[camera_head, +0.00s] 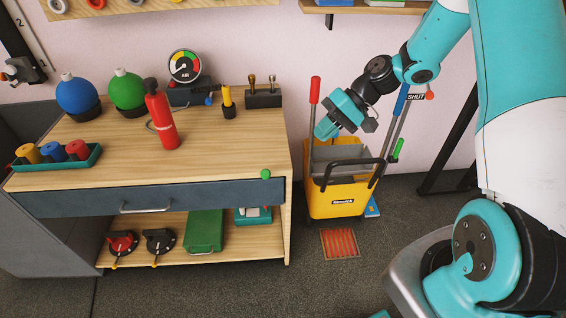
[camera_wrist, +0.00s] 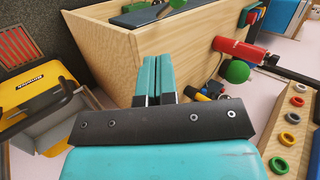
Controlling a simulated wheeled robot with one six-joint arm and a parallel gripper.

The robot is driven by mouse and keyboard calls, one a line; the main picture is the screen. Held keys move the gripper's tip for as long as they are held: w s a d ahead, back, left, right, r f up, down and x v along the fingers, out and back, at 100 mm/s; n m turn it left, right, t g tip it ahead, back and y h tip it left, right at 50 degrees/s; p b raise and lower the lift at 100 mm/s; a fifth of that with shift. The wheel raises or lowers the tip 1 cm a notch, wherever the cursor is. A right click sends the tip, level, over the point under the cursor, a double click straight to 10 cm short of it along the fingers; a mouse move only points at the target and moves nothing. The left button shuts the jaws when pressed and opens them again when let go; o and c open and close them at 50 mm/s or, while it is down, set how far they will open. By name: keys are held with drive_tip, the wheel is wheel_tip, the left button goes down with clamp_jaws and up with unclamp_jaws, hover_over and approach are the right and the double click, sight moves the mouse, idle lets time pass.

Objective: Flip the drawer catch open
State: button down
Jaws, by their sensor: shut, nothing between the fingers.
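A workbench (camera_head: 230,140) has a dark blue-grey drawer (camera_head: 90,200) under its top, with a pale bar handle (camera_head: 146,208). The drawer looks closed. A small round green knob (camera_head: 265,174), which looks like the catch, sits at the drawer's right end. My gripper (camera_head: 322,132) is up and to the right of the knob, beyond the bench's right end and over the yellow cart, apart from both. In the wrist view its teal fingers (camera_wrist: 152,78) are together and empty, in front of the bench's wooden side (camera_wrist: 150,50). The drawer front (camera_wrist: 140,14) shows there at a slant.
The yellow mop cart (camera_head: 338,195) with upright handles stands right of the bench. A red extinguisher (camera_head: 161,118), blue flask (camera_head: 78,95) and green flask (camera_head: 127,90) stand on top. The lower shelf holds a green box (camera_head: 204,231). Floor before the bench is clear.

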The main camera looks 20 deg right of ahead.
sight(266, 176)
drive_tip(key=a+r+b+x, duration=0.1)
drive_tip(key=b+x, duration=0.1)
drive_tip(key=x, duration=1.1)
drive_tip(key=shift+a+r, duration=0.2)
drive_tip(key=shift+a, duration=0.2)
drive_tip(key=shift+r, duration=0.1)
